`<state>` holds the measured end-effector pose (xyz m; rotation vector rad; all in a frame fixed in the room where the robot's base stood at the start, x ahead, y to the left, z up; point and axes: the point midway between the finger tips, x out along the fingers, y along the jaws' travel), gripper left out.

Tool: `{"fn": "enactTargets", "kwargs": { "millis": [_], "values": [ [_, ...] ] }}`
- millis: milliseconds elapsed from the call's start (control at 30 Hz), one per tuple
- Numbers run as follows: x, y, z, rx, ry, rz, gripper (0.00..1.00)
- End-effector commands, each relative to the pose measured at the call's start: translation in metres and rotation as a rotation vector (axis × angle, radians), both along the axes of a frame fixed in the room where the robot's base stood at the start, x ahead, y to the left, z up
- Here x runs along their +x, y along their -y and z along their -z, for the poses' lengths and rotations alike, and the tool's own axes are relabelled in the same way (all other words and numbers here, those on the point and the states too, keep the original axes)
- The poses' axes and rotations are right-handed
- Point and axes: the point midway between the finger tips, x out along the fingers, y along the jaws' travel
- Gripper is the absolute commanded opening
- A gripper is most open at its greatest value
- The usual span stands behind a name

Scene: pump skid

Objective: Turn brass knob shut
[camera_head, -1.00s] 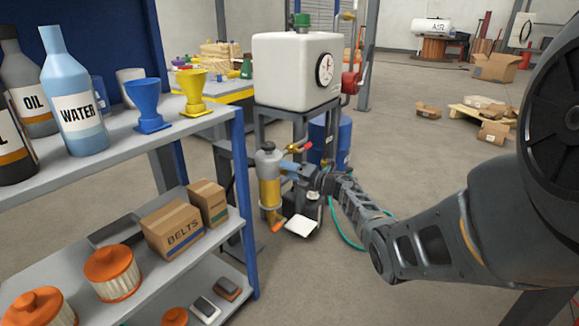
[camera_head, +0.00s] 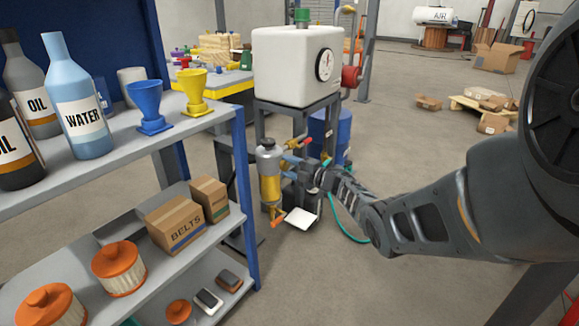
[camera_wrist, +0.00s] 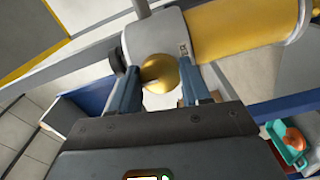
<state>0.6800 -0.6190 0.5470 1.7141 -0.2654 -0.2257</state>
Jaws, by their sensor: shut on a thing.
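The brass knob (camera_wrist: 161,73) is a round gold ball in the wrist view, on the grey end of a cylinder with a yellow band (camera_wrist: 240,30). My gripper (camera_wrist: 166,84) has its two blue fingers on either side of the knob and is shut on it. In the head view my gripper (camera_head: 318,170) is at the pump skid, right beside the upright yellow and grey cylinder (camera_head: 269,180). The knob itself cannot be made out in the head view.
A white tank with a gauge (camera_head: 294,65) stands on a dark frame above the skid. A shelf (camera_head: 60,192) with bottles, funnels, boxes and filters fills the left.

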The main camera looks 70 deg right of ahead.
Motion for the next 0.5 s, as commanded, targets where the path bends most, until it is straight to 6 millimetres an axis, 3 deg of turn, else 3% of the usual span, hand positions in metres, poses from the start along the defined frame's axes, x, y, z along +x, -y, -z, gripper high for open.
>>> {"fn": "enactTargets", "kwargs": {
  "millis": [467, 500],
  "values": [
    [-0.0001, 0.0002, 0.0008, 0.016, 0.004, 0.002, 0.17],
    [0.0000, 0.0001, 0.0009, 0.015, 0.003, 0.002, 0.49]
  ]
}}
